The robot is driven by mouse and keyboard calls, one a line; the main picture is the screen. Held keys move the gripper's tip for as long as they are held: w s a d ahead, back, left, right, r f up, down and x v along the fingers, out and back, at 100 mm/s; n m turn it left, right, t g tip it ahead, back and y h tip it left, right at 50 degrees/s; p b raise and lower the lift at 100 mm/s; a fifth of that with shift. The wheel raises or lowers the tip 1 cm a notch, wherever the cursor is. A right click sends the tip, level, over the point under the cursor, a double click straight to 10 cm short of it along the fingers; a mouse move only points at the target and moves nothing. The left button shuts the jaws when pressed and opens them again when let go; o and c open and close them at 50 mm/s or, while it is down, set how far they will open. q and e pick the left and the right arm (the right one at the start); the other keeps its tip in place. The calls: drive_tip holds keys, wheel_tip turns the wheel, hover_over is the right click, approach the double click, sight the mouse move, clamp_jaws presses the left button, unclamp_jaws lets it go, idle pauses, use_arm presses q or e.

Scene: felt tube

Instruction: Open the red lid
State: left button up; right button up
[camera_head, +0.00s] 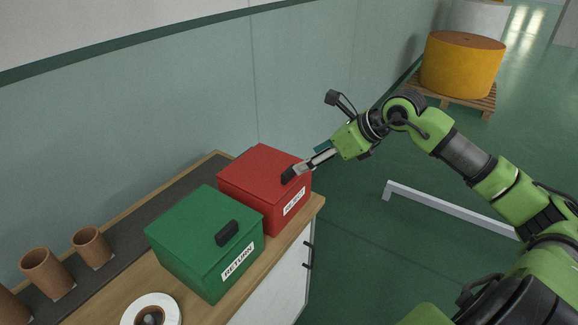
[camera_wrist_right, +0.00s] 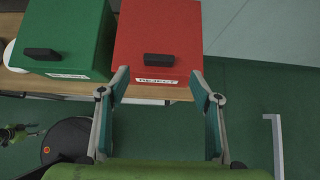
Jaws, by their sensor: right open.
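The red box with its red lid (camera_head: 262,168) stands on the cabinet top, with a black handle (camera_head: 289,174) on the lid and a REJECT label on its front. The lid is shut. It also shows in the right wrist view (camera_wrist_right: 158,28), with the handle (camera_wrist_right: 159,60) in view between the fingers. My right gripper (camera_head: 304,168) is close to the handle in the head view; in the right wrist view the open fingers (camera_wrist_right: 160,82) are apart and empty. Whether they touch the box is unclear.
A green box (camera_head: 190,228) with a RETURN label stands beside the red one. Brown tubes (camera_head: 47,272) and a white roll (camera_head: 151,312) are on the counter. A wall runs behind. A white floor rail (camera_head: 450,208) and a yellow roll on a pallet (camera_head: 460,68) are to the right.

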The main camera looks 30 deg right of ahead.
sight(289, 169)
drive_tip(key=p+x, duration=0.3)
drive_tip(key=x, duration=0.5)
drive_tip(key=shift+w+a+f, duration=0.2)
drive_tip(key=shift+w, duration=0.1)
drive_tip(key=shift+w+a+f, duration=0.15)
drive_tip(key=shift+w+f, duration=0.15)
drive_tip(key=shift+f, duration=0.15)
drive_tip(key=c, duration=1.6)
